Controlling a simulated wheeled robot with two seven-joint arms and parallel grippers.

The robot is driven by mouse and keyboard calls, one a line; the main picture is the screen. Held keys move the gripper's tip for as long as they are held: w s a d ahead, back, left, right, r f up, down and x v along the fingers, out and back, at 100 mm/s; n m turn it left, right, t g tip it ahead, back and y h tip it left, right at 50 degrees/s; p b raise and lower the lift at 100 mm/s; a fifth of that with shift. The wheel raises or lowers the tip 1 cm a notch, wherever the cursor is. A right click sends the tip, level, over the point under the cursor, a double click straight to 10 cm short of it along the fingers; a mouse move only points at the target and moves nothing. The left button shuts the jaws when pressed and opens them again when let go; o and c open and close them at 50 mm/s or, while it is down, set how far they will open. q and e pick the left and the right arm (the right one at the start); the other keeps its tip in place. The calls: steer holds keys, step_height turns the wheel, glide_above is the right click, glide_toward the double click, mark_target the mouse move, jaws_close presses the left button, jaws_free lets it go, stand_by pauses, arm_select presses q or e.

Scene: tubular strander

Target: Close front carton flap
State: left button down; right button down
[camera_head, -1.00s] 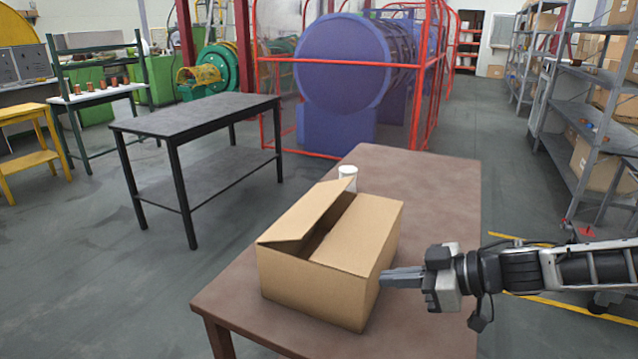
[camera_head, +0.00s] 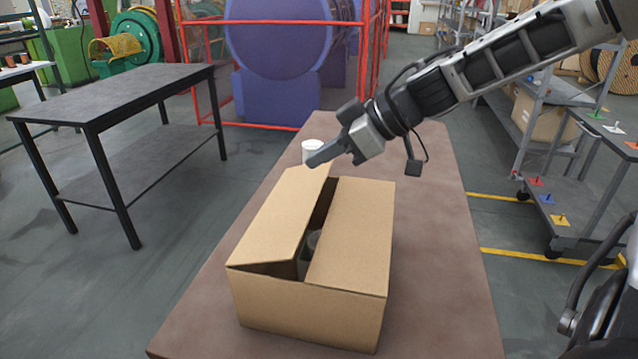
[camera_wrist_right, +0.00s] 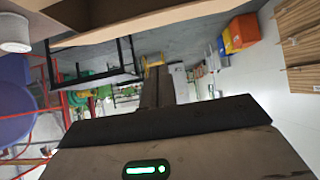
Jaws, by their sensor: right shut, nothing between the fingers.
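The cardboard carton (camera_head: 312,315) stands on the brown table (camera_head: 430,220). Its left long flap (camera_head: 283,222) is tilted up a little from the box. Its right long flap (camera_head: 355,235) lies nearly flat. A dark gap runs between the two flaps, and something dark and round shows inside. My right gripper (camera_head: 322,157) is shut and empty, above the far end of the carton near the left flap's far corner. Its fingers (camera_wrist_right: 158,85) also show in the right wrist view, with a carton part along the top edge. My left gripper is out of view.
A white cup (camera_head: 312,150) stands on the table just behind the carton, close to the right gripper; it also shows in the right wrist view (camera_wrist_right: 14,32). A black workbench (camera_head: 120,95) stands to the left. The table's right side is clear.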

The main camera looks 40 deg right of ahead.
mark_target(318, 196)
steer(key=f, duration=0.1)
steer(key=w+a+f, duration=0.1)
steer(key=shift+w+a+f, duration=0.1)
steer(key=shift+w+f, duration=0.15)
steer(key=shift+f, duration=0.05)
steer(key=shift+s+d+f, duration=0.2)
steer(key=shift+f, duration=0.25)
steer(key=shift+s+d+f, duration=0.15)
steer(key=shift+s+f, duration=0.05)
steer(key=shift+f, duration=0.25)
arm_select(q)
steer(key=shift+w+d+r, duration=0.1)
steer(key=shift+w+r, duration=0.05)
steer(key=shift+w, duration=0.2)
arm_select(e)
steer(key=shift+s+d+f, duration=0.1)
steer(key=shift+s+f, duration=0.05)
steer(key=shift+f, duration=0.25)
